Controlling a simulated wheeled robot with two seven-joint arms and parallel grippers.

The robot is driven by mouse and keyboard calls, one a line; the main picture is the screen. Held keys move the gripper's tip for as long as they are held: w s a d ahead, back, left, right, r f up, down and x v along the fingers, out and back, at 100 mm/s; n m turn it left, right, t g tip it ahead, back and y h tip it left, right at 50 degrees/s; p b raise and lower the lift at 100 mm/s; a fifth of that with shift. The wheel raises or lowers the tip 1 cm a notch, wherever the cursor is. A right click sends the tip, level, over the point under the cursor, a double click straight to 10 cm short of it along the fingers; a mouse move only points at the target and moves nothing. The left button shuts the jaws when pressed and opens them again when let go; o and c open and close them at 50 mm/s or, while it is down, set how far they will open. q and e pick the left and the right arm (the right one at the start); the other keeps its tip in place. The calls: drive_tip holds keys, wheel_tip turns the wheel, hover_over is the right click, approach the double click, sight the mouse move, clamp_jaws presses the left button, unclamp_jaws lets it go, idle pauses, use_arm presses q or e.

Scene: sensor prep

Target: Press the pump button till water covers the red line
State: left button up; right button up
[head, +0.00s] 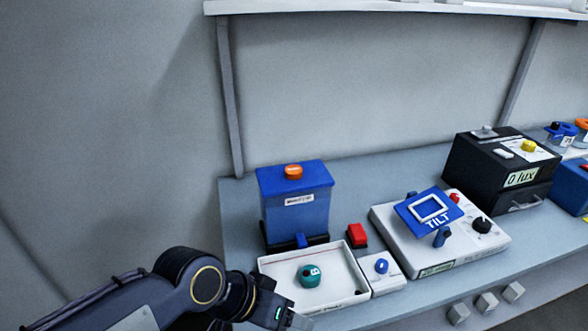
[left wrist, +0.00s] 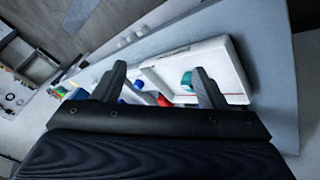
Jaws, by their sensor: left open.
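A blue tank (head: 295,213) with an orange cap (head: 293,171) stands at the left of the bench. A red button (head: 357,235) on a dark base is beside it. In front is a shallow white tray (head: 335,301) with a teal sensor marked B (head: 311,275) inside. A thin red line (left wrist: 178,51) shows on the tray's inner wall in the left wrist view; I cannot make out the water level. My left gripper (head: 287,317) is open and empty at the tray's near edge, its fingers (left wrist: 162,84) apart. My right gripper is not in view.
A white box with a blue knob (head: 381,266) adjoins the tray's right side. Further right are a white tilt unit (head: 473,249) with a blue plate and a black lux box (head: 475,172). Grey cubes (head: 487,302) show below the bench's front edge. A shelf (head: 390,9) runs above.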

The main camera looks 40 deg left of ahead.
use_arm(q)
clamp_jaws()
idle(0.4)
idle(1.3)
